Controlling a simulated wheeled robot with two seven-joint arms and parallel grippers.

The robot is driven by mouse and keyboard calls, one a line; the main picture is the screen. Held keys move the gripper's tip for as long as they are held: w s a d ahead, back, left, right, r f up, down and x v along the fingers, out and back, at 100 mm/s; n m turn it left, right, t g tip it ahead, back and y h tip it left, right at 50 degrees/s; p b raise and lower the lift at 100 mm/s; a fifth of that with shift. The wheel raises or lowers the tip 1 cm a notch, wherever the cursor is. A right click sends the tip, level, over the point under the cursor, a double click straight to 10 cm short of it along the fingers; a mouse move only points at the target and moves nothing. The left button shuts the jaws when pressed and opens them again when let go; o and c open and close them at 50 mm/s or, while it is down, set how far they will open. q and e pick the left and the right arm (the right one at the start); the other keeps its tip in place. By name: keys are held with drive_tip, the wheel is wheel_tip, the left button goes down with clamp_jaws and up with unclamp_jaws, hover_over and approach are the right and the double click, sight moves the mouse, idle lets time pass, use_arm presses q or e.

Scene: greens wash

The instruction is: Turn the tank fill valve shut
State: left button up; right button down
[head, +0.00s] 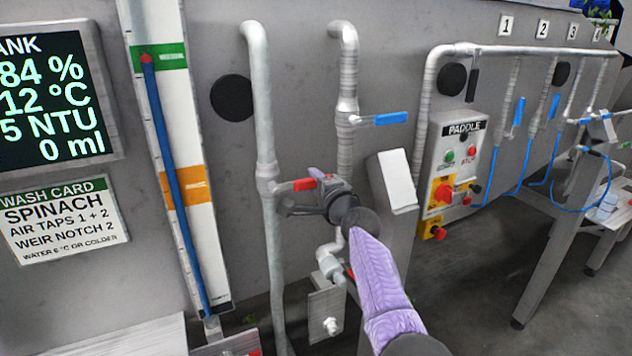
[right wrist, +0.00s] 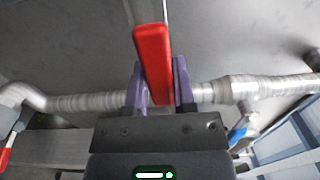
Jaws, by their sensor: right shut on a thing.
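A red lever handle (head: 304,184) sticks out to the right from a pale upright pipe (head: 266,150) left of centre in the head view. My right gripper (head: 326,184) reaches it from the lower right. In the right wrist view the red lever (right wrist: 152,60) stands between the purple fingers of my right gripper (right wrist: 160,88), which is shut on it. A pale pipe (right wrist: 85,102) runs across behind it, and the lever lies crosswise to that pipe. The lever's outer end is partly hidden by the gripper in the head view. My left gripper is not in view.
A blue lever (head: 390,118) sits on the neighbouring pipe, close above my right gripper. A grey post with a sloped box (head: 393,181) stands just right of it. The tank display (head: 52,95) reads 84 %. A paddle control panel (head: 455,160) is further right.

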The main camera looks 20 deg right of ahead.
drive_tip(key=shift+f, duration=0.15)
drive_tip(key=shift+c, duration=2.2)
unclamp_jaws()
drive_tip(key=shift+s, duration=0.2)
drive_tip(key=s+p, duration=0.2)
drive_tip(key=s, duration=0.7)
drive_tip(key=shift+s+d, duration=0.2)
drive_tip(key=shift+s, duration=0.05)
